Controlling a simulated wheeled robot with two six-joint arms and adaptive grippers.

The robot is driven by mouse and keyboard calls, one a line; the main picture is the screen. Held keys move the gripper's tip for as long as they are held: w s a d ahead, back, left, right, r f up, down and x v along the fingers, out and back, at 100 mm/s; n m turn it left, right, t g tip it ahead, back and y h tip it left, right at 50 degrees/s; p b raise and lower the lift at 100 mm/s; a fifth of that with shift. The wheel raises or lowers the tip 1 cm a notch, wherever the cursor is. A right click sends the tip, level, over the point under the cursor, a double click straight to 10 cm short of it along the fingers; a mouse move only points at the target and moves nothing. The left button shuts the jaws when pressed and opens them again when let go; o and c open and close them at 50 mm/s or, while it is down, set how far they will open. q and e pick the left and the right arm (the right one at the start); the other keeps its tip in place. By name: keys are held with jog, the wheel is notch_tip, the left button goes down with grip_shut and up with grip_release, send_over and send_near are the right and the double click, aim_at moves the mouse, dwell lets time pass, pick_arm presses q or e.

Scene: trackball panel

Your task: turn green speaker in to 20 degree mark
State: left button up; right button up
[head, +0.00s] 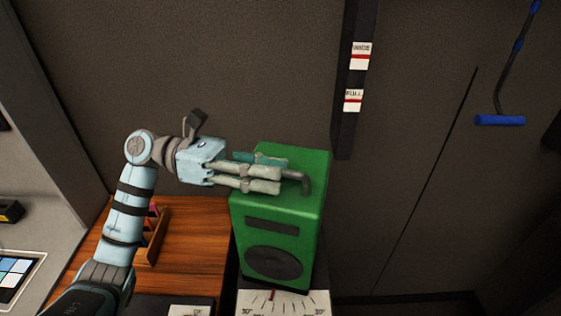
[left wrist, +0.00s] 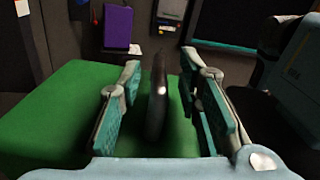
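The green speaker (head: 312,225) stands upright, with a dark round cone and a slot on its front. A dark bent handle (head: 305,183) rises from its top. Under its front is a white angle scale (head: 290,303) with a red line left of the middle; the end labels look like 30°. My left gripper (head: 277,173) is over the speaker's top. In the left wrist view, its fingers (left wrist: 160,75) are apart on either side of the handle (left wrist: 156,105), with gaps showing. The green top (left wrist: 50,115) spreads below them. My right gripper is not in view.
A wooden surface (head: 195,240) with a small wooden rack (head: 153,235) lies left of the speaker. A dark post with white labels (head: 354,85) stands behind. A blue-handled lever (head: 500,119) is at the upper right.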

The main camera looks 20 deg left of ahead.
pick_arm(q)
jog(key=shift+w+d, duration=0.1)
jog(key=shift+d, duration=0.95)
grip_shut()
